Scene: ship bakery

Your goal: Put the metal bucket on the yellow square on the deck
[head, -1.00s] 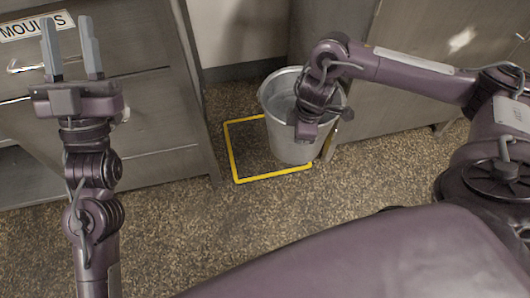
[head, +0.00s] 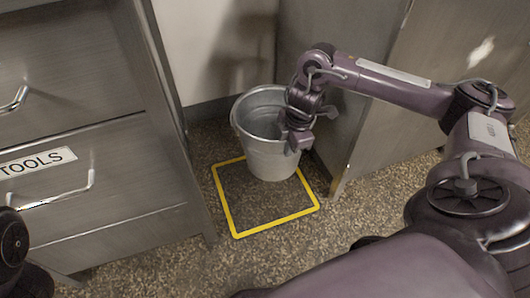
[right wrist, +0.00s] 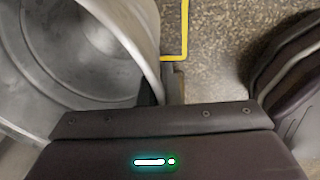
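The metal bucket (head: 262,152) is upright at the back of the yellow square (head: 265,228) on the deck. It covers part of the square's far edge; the near part of the square is bare. I cannot tell whether its base touches the deck. My right gripper (head: 296,143) is at the bucket's right side. In the right wrist view the fingers (right wrist: 162,90) pinch the wall of the bucket (right wrist: 120,25) near its rim, and a corner of the yellow square (right wrist: 184,45) shows beyond. My left gripper is out of view.
A metal drawer cabinet labelled TOOLS (head: 95,180) stands at the left. Metal cabinet panels (head: 365,110) stand behind and to the right of the bucket. A pale wall (head: 210,45) closes the back. Speckled deck (head: 170,262) is clear in front of the square.

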